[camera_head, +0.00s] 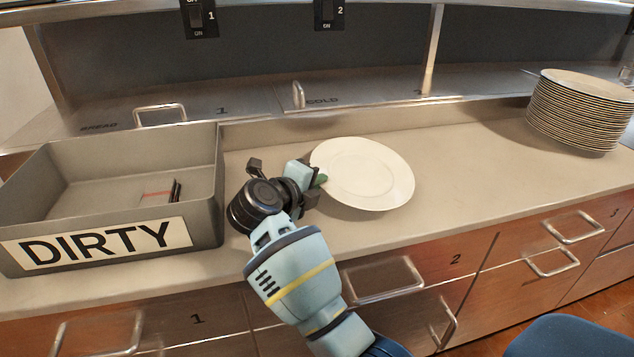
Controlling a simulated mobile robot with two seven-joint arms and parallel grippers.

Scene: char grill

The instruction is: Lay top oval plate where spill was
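A single white plate (365,172) lies on the counter right of the middle. It looks roughly oval in this view. A stack of several plates (582,100) stands at the far right of the counter. My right gripper (285,180) is low over the counter at the left edge of the single plate. Its fingers look spread, with no plate between them. A small green part shows between the gripper and the plate rim; I cannot tell what it is. No spill shows on the visible counter. My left gripper is not in view.
A grey bin (208,190) labelled DIRTY stands at the left, with a small dark and red item inside. A steel ledge with lids and handles runs along the back. The counter (465,160) between the single plate and the stack is clear. Drawers with handles are below.

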